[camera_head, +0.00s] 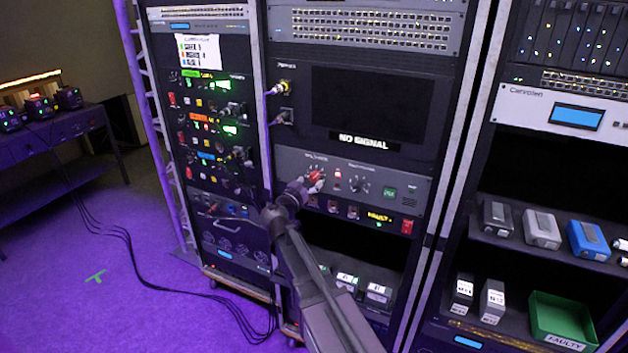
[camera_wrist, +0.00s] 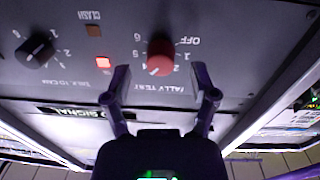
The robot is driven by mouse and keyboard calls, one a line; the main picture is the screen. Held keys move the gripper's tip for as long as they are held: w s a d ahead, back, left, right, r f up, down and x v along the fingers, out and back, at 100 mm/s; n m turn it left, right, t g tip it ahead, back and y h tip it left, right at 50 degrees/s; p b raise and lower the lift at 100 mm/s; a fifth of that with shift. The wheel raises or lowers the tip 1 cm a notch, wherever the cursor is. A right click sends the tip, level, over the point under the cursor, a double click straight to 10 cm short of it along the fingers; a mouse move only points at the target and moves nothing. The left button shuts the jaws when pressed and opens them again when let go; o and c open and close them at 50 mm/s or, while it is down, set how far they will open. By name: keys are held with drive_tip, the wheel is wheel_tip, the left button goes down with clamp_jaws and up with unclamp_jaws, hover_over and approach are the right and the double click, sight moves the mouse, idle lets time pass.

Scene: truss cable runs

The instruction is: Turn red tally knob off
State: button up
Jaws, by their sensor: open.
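The red tally knob (camera_head: 316,175) sits on a grey panel below the NO SIGNAL screen, in the middle rack. In the wrist view, which is upside down, the red knob (camera_wrist: 160,57) has a ring of numbers and an OFF mark at its upper right. The label below it seems to read TALLY TEST. I cannot tell for sure where its pointer stands. My gripper (camera_wrist: 161,74) is open, with one finger to each side of the knob and clear gaps between. In the head view my gripper (camera_head: 300,190) is close to the knob and partly hides the panel.
A black knob (camera_wrist: 35,52) and a lit red button (camera_wrist: 103,62) share the panel. A yellow FAULT label (camera_head: 380,217) and a red switch (camera_head: 407,227) lie lower right. A green bin (camera_head: 537,325) is on the right rack. Cables (camera_head: 120,232) cross the floor at left.

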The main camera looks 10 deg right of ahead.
drive_tip(key=shift+x, duration=1.2)
clamp_jaws()
drive_tip(key=shift+d, duration=0.15)
